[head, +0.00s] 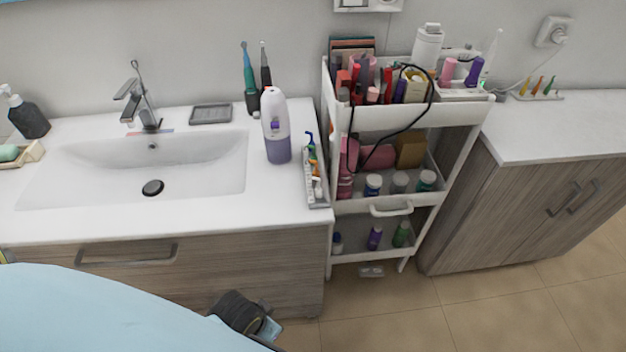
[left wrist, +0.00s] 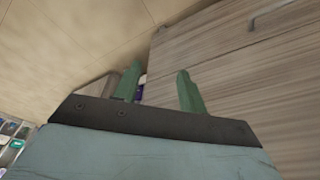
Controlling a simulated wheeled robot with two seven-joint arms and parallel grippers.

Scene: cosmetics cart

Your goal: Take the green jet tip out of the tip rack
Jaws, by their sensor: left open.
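The tip rack (head: 535,98) is a small pale stand at the back of the right counter, near the wall, in the head view. Several slim coloured tips stand upright in it. The green jet tip (head: 549,86) is the rightmost, with a yellow-orange one and a red-orange one to its left. My left gripper (left wrist: 158,90) shows in the left wrist view with its two green fingers apart and nothing between them. It points at wood-grain cabinet fronts and the tiled floor, far from the rack. My right gripper is not in view.
A white cart (head: 400,117) full of bottles and a cable stands between the sink counter (head: 220,215) and the right counter (head: 570,130). The right counter is bare in front of the rack. A wall socket (head: 554,31) with a plugged cable is above it.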

